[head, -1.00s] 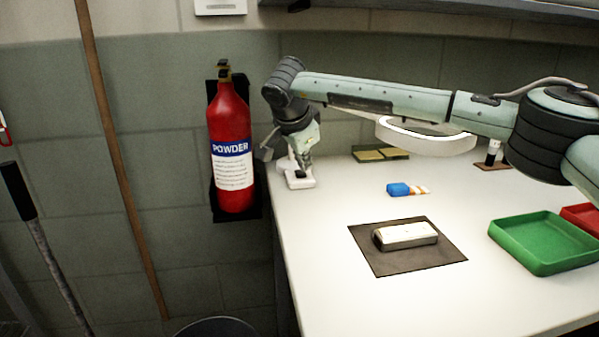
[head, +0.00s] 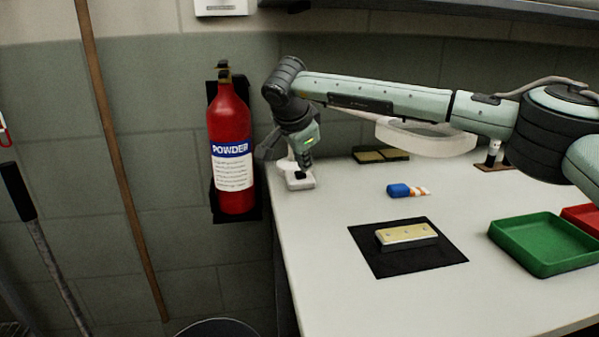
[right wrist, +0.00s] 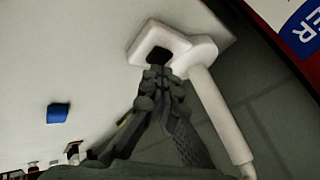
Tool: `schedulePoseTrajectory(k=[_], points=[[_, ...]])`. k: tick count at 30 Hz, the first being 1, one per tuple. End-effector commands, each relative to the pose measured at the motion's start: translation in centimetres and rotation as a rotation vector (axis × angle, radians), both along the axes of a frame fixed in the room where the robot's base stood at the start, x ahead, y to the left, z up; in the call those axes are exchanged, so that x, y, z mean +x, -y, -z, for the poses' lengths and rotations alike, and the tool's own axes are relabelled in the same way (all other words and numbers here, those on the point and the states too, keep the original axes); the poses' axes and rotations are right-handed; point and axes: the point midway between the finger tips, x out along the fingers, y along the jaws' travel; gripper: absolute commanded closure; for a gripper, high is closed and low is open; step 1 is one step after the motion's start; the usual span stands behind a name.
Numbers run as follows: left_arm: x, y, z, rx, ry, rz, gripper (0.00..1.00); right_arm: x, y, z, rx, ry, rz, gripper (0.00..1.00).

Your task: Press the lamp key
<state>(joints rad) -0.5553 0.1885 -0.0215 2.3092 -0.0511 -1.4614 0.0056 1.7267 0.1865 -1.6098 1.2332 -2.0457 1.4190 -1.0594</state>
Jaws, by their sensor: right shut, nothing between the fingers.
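The lamp has a white base (head: 303,183) at the table's back left corner and a white ring head (head: 425,141), which is unlit and partly behind my right arm. In the right wrist view the lamp base (right wrist: 183,42) carries a dark key (right wrist: 158,55), with the white post (right wrist: 222,115) beside it. My right gripper (head: 299,172) points down over the base, shut and empty. In the right wrist view its fingertips (right wrist: 157,72) are right at the key's edge; I cannot tell whether they touch it. My left gripper is not in view.
A red fire extinguisher (head: 232,150) hangs on the wall close left of my right gripper. On the table are a blue-capped item (head: 398,190), a block (head: 406,235) on a black mat (head: 400,265), a green tray (head: 545,268) and a red tray (head: 583,216).

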Motion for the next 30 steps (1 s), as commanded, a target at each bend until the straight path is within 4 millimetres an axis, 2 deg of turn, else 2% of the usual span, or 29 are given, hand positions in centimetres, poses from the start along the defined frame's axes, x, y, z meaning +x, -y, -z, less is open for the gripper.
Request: schedulePoseTrajectory(k=[5,21,30], points=[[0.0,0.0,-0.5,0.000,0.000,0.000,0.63,0.0,0.0,-0.8,0.000,0.001,0.000,1.00],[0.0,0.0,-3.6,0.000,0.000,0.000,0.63,0.0,-0.1,-5.9,0.000,0.001,-0.001,1.00],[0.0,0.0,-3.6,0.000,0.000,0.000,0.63,0.0,0.0,-6.0,0.000,0.000,0.000,1.00]])
